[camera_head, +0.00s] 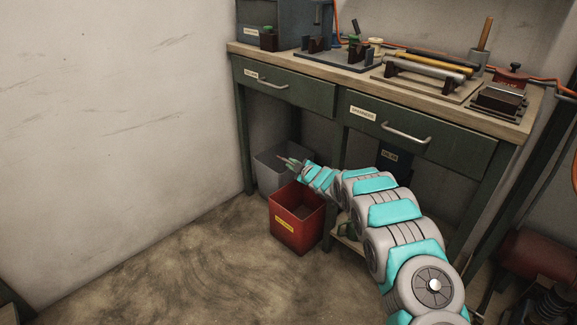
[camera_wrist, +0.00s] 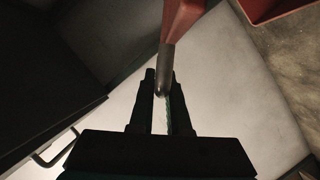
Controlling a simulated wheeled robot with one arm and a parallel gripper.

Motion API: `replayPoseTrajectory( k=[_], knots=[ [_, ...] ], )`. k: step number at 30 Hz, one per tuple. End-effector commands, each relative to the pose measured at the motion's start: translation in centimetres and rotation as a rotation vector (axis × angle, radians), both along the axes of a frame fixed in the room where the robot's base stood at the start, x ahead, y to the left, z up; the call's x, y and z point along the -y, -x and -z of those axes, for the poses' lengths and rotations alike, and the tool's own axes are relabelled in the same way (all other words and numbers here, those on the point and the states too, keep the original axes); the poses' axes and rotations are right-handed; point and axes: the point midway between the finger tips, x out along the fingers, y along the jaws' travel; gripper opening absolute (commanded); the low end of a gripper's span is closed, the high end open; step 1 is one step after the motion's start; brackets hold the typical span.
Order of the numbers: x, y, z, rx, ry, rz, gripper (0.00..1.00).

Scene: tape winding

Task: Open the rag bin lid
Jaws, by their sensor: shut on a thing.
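The red rag bin (camera_head: 297,232) with a yellow label stands on the floor below the workbench. In the head view its top looks open and its dark inside shows. My gripper (camera_head: 284,160) is above the bin's back left side. In the wrist view my gripper (camera_wrist: 162,85) is shut on the grey rounded end of a red piece (camera_wrist: 180,18), which looks like the lid's handle or edge. The lid as a whole cannot be made out in the head view. A red bin corner (camera_wrist: 268,8) shows at the top right of the wrist view.
A grey bin (camera_head: 264,176) stands behind the red one. The workbench (camera_head: 437,103) with drawers (camera_head: 284,85) overhangs both bins. Tools and racks lie on its top. A plain wall (camera_head: 110,120) is on the left. The floor (camera_head: 170,265) in front is clear.

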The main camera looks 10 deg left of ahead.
Motion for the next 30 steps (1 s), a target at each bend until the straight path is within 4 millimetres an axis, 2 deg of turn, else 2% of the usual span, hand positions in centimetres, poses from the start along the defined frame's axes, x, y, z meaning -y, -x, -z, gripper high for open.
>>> replayPoseTrajectory(
  k=[1,4,19,20,21,27,30],
  knots=[
    [0.27,-0.31,-0.72,0.003,0.0,0.0,0.0],
    [0.52,-0.69,-1.13,0.005,0.0,0.0,0.0],
    [0.67,-0.9,-1.12,0.004,0.001,-0.001,0.0],
    [0.67,-0.89,-1.1,0.004,0.001,-0.001,0.17],
    [0.67,-0.89,-1.1,0.004,0.001,-0.001,0.21],
    [0.67,-0.89,-1.09,0.004,0.001,-0.001,0.44],
    [0.68,-0.89,-1.08,0.004,0.001,-0.001,0.45]
  ],
)
